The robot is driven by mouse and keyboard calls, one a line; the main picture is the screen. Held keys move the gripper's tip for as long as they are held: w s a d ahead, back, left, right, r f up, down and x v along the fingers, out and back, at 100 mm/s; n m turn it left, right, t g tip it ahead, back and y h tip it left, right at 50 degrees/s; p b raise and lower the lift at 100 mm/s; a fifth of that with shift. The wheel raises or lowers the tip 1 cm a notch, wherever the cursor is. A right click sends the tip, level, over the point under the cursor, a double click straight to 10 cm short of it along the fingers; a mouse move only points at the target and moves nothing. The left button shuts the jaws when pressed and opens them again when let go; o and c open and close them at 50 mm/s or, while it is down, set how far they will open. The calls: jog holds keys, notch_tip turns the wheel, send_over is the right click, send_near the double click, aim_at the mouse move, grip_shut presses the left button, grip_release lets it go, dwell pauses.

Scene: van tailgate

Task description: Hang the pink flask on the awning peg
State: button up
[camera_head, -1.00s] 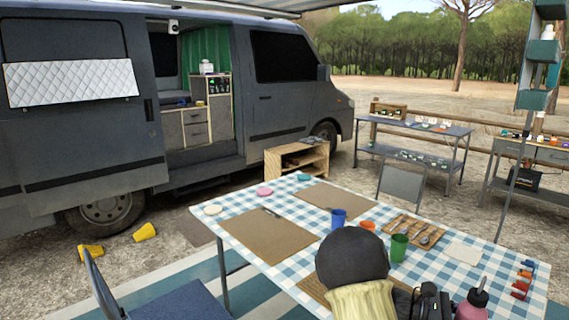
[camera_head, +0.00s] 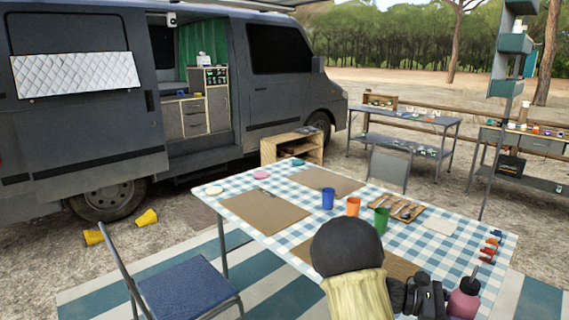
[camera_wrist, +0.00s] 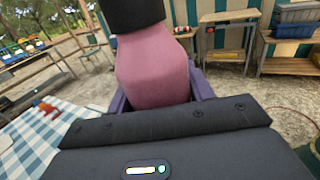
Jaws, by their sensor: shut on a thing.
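The pink flask (camera_head: 462,303) with a dark top is at the lower right of the head view, held at the end of my arm. It fills the upper middle of the wrist view (camera_wrist: 150,72), its dark cap cut off by the top edge. My gripper (camera_wrist: 155,100) is shut on the flask; its purple fingers show on either side of the body. The flask is beside the near right part of the checked table (camera_head: 440,258). I cannot make out the awning peg in either view.
The table carries a blue cup (camera_head: 328,199), an orange cup (camera_head: 353,206), a green cup (camera_head: 382,220) and a cutlery tray (camera_head: 402,206). Red clips (camera_head: 487,251) sit at its right edge. A blue chair (camera_head: 188,290) stands at the left front. A hanging shelf organiser (camera_head: 510,45) is at the upper right.

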jog(key=w+a+f+n+t+y, duration=0.1)
jog(key=w+a+f+n+t, duration=0.2)
jog(key=a+f+n+t, duration=0.55)
jog(key=w+a+f+n+t+y, duration=0.1)
jog(key=w+a+f+n+t, duration=0.25)
jog(key=a+f+t, duration=1.15)
notch_tip(320, 180, up, 12)
jog(key=w+a+n+t+y+p, duration=0.1)
jog(key=n+y+p, duration=0.9)
jog(key=p, duration=1.2)
jog(key=a+t+y, duration=0.1)
jog(key=y, duration=0.3)
jog(key=shift+w+a+r+n, duration=0.15)
jog(key=shift+a+r+n, duration=0.1)
jog(key=shift+n, duration=0.15)
jog(key=shift+f, duration=0.1)
